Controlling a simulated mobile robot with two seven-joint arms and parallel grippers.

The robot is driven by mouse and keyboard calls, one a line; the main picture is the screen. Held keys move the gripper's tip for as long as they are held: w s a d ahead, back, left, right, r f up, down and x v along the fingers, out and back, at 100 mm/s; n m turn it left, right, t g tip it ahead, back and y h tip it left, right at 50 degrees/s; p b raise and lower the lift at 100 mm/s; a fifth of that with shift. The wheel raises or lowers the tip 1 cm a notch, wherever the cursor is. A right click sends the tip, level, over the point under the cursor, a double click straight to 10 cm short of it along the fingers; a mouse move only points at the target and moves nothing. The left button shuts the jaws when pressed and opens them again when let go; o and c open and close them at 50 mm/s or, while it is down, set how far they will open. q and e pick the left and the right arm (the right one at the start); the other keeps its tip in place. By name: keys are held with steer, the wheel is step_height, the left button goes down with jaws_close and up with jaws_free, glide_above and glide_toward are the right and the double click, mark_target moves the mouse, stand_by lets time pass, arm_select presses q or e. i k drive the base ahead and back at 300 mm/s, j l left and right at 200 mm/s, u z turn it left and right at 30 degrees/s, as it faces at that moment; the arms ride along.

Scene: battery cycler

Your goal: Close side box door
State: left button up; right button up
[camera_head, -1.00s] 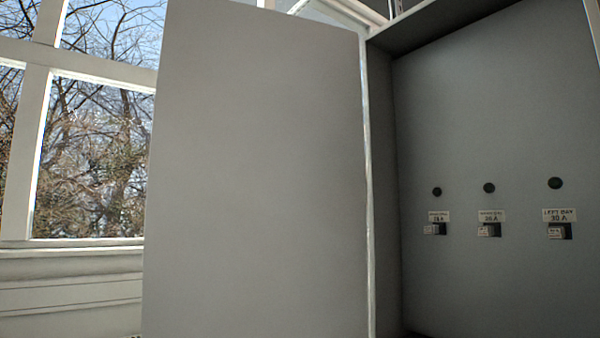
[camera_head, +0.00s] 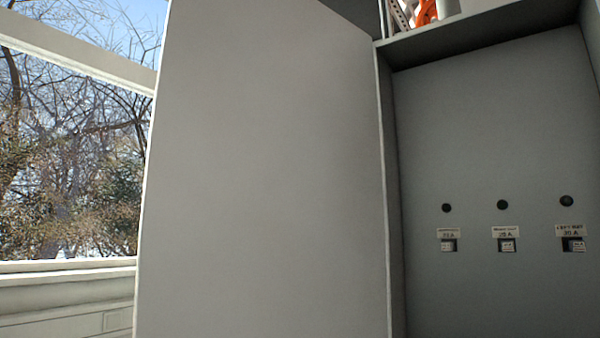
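The side box door (camera_head: 260,180) is a large plain grey panel filling the middle of the head view. It stands open, swung out to the left, with its right edge along the left side of the box. The side box (camera_head: 490,130) is grey and open on the right. Its back panel holds a row of dark round knobs (camera_head: 502,205) above small labelled switches (camera_head: 506,244). The door's lower edge is out of view. Neither of my grippers is in view.
A window (camera_head: 70,150) with bare trees outside is at the left, with a white sill (camera_head: 70,268) below it. An orange thing (camera_head: 426,12) shows above the box's top edge, cut off by the frame.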

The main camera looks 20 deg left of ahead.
mark_target(262, 209)
steer(key=i+j+z, duration=0.1)
steer(key=j+z, duration=0.3)
steer(key=j, duration=0.3)
steer(key=j+z, duration=0.35)
steer(key=j, duration=0.4)
steer(key=k+j+z, duration=0.1)
steer(key=j+z, duration=0.3)
steer(key=j, duration=0.3)
steer(key=j+z, duration=0.45)
steer(key=j, duration=0.85)
